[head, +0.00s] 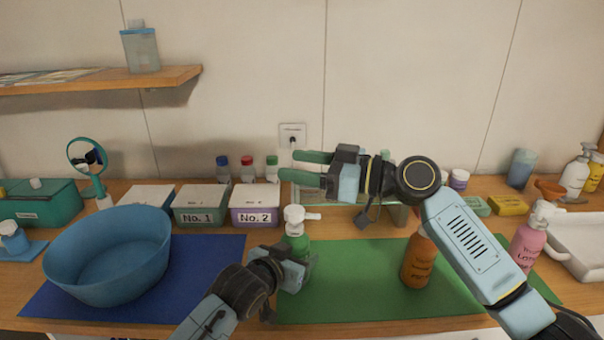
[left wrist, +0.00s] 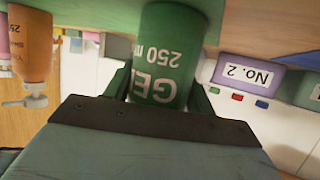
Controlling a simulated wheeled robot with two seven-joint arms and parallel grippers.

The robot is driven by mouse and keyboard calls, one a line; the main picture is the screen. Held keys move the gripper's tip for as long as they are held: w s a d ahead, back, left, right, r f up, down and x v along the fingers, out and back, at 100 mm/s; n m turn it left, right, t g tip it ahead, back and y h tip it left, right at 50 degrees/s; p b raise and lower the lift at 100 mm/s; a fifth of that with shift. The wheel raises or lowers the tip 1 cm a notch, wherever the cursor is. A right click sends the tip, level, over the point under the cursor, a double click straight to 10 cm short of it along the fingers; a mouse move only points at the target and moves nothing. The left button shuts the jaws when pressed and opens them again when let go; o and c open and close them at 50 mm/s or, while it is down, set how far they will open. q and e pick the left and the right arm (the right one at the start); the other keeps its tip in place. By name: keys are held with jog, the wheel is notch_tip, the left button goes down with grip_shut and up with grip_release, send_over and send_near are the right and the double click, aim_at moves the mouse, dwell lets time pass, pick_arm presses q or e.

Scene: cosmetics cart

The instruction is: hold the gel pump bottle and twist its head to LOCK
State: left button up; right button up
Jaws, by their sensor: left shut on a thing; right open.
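The green gel pump bottle (head: 298,243) stands upright at the left edge of the green mat (head: 350,300). Its white pump head (head: 295,214) has a nozzle pointing right. My left gripper (head: 296,266) is shut on the bottle's body, low down. In the left wrist view the bottle (left wrist: 165,60) shows upside down with "GEL 250 ml" between the fingers. My right gripper (head: 305,168) is open and empty, above the pump head and apart from it, its fingers pointing left. The lock marking on the head is too small to read.
An orange bottle (head: 418,262) and a pink lotion bottle (head: 530,238) stand to the right. A blue bowl (head: 110,255) sits on the blue mat at left. Boxes No. 1 (head: 200,205) and No. 2 (head: 256,205) stand behind. The green mat's middle is clear.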

pick_arm(q)
jog(key=o, duration=1.2)
jog(key=shift+o, duration=0.2)
jog(key=shift+s, duration=0.1)
